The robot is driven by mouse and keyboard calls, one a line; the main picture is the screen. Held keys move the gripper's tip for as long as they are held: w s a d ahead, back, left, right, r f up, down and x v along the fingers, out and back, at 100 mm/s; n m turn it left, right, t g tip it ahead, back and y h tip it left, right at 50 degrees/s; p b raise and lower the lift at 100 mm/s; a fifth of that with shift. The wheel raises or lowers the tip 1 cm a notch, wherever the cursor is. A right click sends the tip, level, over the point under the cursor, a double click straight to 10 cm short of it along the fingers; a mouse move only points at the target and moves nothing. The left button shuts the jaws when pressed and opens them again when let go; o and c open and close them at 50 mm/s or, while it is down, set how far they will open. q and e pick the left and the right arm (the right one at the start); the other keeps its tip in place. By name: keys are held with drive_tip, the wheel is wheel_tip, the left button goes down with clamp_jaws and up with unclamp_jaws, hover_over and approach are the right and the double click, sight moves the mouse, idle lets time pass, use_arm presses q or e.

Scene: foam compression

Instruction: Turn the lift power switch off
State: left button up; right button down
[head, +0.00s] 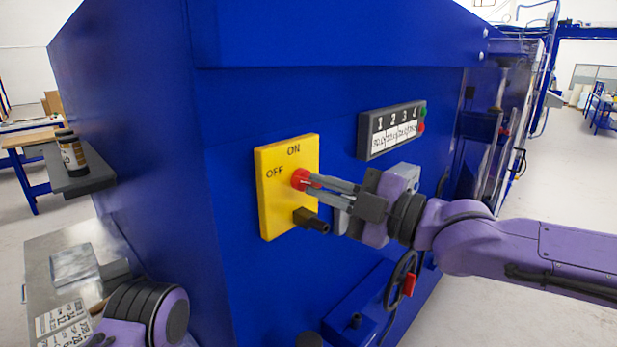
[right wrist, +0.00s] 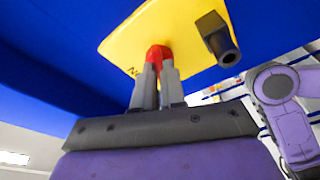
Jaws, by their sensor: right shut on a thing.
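The lift power switch is a yellow plate (head: 277,215) on the front of the blue machine, marked ON at the top and OFF at the upper left. A red knob (head: 300,179) sits in its middle, and a black connector (head: 311,220) sticks out below. My right gripper (head: 312,186) is shut on the red knob. The right wrist view shows both grey fingertips (right wrist: 158,68) against the red knob (right wrist: 158,54), with the yellow plate (right wrist: 165,30) behind. The fingers partly cover the knob, so its pointing direction is unclear. My left arm shows at the lower left; its fingers are not visible.
A numbered button panel (head: 391,130) with a green and a red button is right of the plate. A grey box (head: 404,178) and a red-handled part (head: 409,284) lie behind and below my right gripper.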

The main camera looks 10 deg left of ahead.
drive_tip(key=n+p, duration=0.2)
drive_tip(key=n, duration=0.1)
drive_tip(key=shift+r+n+g, duration=0.3)
drive_tip(key=shift+f+n+h, duration=0.1)
drive_tip(key=shift+n+h, duration=0.2)
drive_tip(key=shift+n, duration=0.7)
drive_tip(key=shift+c, duration=2.2)
unclamp_jaws()
drive_tip(key=s+p+v, duration=0.1)
drive_tip(key=p+v, duration=0.1)
drive_tip(key=v, duration=0.5)
drive_tip(key=shift+a, duration=0.25)
